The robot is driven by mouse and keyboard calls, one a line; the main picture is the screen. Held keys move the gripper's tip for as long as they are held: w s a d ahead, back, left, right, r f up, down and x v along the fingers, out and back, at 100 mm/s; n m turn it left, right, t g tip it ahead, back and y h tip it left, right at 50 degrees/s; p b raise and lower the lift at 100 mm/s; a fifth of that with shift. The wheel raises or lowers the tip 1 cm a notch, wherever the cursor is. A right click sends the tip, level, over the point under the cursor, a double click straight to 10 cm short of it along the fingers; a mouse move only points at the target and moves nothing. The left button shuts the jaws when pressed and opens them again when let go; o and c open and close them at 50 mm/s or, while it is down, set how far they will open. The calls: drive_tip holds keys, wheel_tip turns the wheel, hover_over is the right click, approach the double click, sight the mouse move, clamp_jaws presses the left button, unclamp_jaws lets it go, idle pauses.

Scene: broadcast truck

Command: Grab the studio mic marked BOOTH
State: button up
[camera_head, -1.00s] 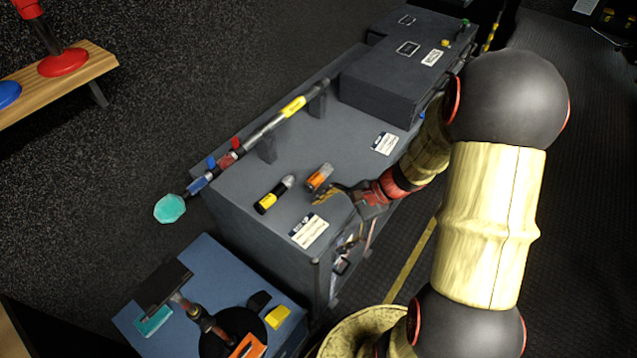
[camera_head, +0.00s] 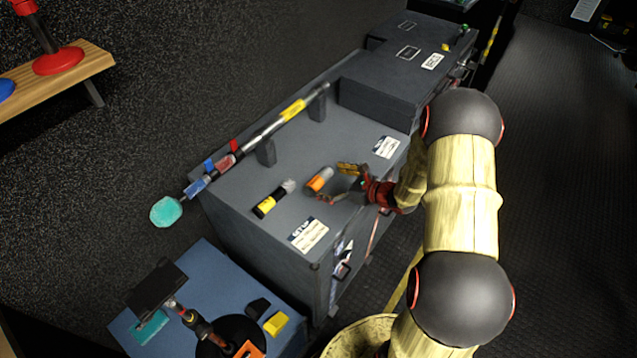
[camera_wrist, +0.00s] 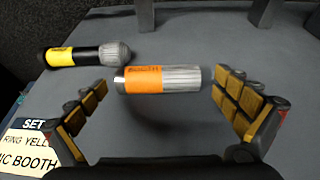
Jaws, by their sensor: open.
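Two short mics lie on the grey case top (camera_head: 345,135). One has an orange band and a silver grille (camera_head: 320,180); the wrist view shows it crosswise ahead (camera_wrist: 158,79). The other has a yellow band, black body and grey head (camera_head: 272,199); it is left of and behind the orange one in the wrist view (camera_wrist: 88,55).
A card (camera_head: 309,234) lies at the case's near edge; the wrist view partly reads "RING YELL" and "IC BOOTH" (camera_wrist: 30,148). A long boom pole (camera_head: 265,131) rests on stands along the back edge. A large dark case (camera_head: 385,82) stands beyond.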

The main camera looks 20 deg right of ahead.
sight(321, 180)
drive_tip(key=b+x, duration=0.1)
drive_tip(key=x, duration=0.2)
drive_tip(key=shift+w+a+f+b, duration=0.2)
drive_tip(key=shift+a+f+b, duration=0.1)
drive_tip(key=shift+b, duration=0.1)
drive_tip(key=shift+w+a+f, duration=0.1)
drive_tip(key=shift+w+a, duration=0.1)
drive_tip(key=shift+w, duration=0.25)
drive_tip(key=shift+c, duration=0.7)
drive_tip(key=c, duration=1.1)
